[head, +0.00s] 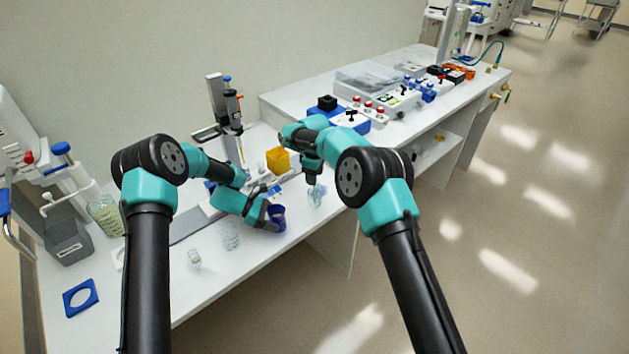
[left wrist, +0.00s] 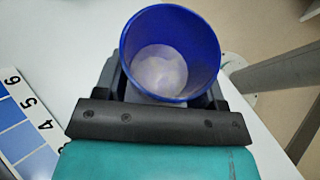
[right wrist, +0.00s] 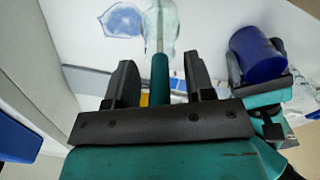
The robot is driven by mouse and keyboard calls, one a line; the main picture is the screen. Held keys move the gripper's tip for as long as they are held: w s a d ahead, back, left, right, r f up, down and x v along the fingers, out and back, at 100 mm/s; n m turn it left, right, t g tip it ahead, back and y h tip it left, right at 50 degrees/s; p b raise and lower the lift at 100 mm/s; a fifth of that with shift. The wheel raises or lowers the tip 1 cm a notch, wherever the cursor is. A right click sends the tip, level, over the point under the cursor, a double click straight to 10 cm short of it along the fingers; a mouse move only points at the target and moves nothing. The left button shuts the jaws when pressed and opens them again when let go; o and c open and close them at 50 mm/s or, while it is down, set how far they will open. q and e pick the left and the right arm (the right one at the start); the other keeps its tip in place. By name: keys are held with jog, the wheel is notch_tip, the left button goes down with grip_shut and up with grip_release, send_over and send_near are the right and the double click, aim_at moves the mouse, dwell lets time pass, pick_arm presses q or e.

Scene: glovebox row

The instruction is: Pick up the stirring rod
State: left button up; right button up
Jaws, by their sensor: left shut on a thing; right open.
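The stirring rod (right wrist: 160,80) shows in the right wrist view as a teal shaft with a pale, clear end reaching into or over a clear glass vessel (right wrist: 163,18). My right gripper (right wrist: 160,74) is open, with one finger on each side of the teal shaft; I cannot tell whether either touches it. In the head view my right gripper (head: 313,170) is just above the clear glassware (head: 317,194), and the rod is hidden. My left gripper (head: 268,214) is shut on a blue cup (left wrist: 170,45) with pale contents or a pale bottom.
A yellow block (head: 278,160) is behind the grippers. A pipette stand (head: 226,110) is at the back. Clear beakers (head: 231,236) stand on the front of the bench, with a blue ring plate (head: 81,298) at the left. The blue cup is close beside my right gripper.

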jog(key=shift+f, duration=0.1)
dwell(0.4)
grip_shut()
